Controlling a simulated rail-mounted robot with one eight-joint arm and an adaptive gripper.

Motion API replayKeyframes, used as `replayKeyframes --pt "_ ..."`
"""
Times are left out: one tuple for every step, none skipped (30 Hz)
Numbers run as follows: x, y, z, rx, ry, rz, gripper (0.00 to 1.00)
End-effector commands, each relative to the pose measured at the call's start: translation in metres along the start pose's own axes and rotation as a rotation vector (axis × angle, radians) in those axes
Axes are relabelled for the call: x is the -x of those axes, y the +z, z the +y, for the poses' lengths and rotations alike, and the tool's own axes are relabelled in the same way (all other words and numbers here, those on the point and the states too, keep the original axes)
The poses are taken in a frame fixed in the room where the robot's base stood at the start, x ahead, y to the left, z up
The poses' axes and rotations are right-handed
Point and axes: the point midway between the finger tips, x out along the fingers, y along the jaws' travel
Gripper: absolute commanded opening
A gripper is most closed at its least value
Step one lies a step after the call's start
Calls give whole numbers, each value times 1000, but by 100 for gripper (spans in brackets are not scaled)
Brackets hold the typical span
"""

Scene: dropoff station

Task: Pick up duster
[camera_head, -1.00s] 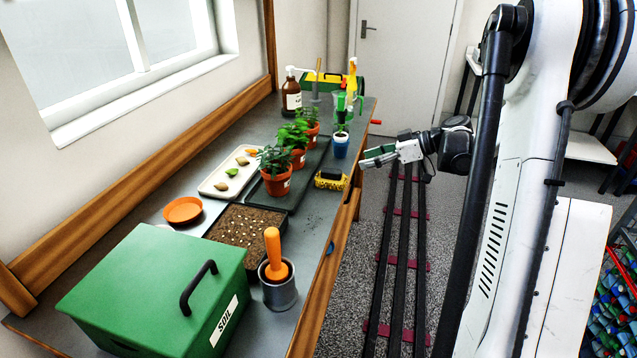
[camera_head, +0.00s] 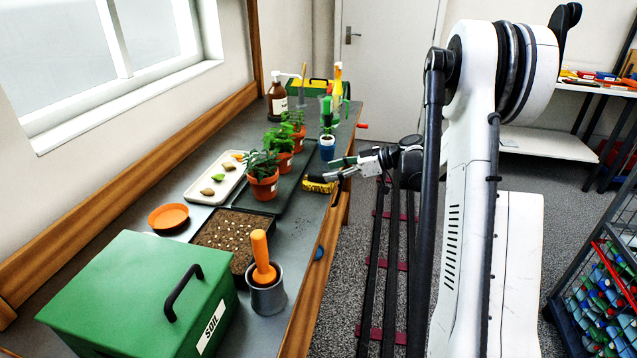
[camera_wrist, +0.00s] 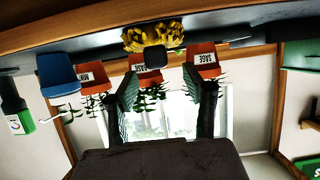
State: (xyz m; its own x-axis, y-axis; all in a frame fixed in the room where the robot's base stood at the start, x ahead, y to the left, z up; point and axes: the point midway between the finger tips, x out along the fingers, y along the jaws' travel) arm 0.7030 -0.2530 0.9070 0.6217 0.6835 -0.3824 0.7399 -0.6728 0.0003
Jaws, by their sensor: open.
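The duster, a yellow fluffy thing with a dark block on it, lies at the right edge of the workbench (camera_head: 222,272). In the head view, the duster (camera_head: 320,187) is partly hidden behind my gripper (camera_head: 328,170). In the wrist view, which is upside down, the duster (camera_wrist: 155,34) is at the top middle. My gripper (camera_wrist: 160,76) is open and empty there, its two dark fingers pointing towards the bench edge. The duster appears beyond the fingertips and between their lines. I see no contact.
Potted plants (camera_head: 263,186) stand in a dark tray behind the duster. A blue pot (camera_head: 327,150) stands close by. Nearer are a seed tray (camera_head: 232,235), a grey cup (camera_head: 268,296) with an orange-handled tool and a green soil box (camera_head: 120,290).

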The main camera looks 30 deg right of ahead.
Motion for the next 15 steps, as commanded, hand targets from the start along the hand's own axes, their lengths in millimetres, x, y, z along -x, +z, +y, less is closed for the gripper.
replayKeyframes --pt "-3 0 0 0 -1 0 46" --pt "-5 0 0 0 -1 0 46" --pt "-8 0 0 0 -2 0 46" --pt "-12 0 0 0 -2 0 46" --pt "-16 0 1 0 -3 0 46" --pt "-21 0 1 0 -3 0 46" --pt "-25 1 2 0 -3 0 46" --pt "-30 1 2 1 -2 0 46" --pt "-36 0 2 1 -3 0 46" --pt "-40 0 2 1 -3 0 46" --pt "-44 0 2 1 -3 0 46" --pt "-47 0 2 1 -2 0 46" --pt "-49 0 2 1 -1 0 46" --pt "-51 0 2 1 -1 0 46" --pt "-52 0 2 0 0 0 46"
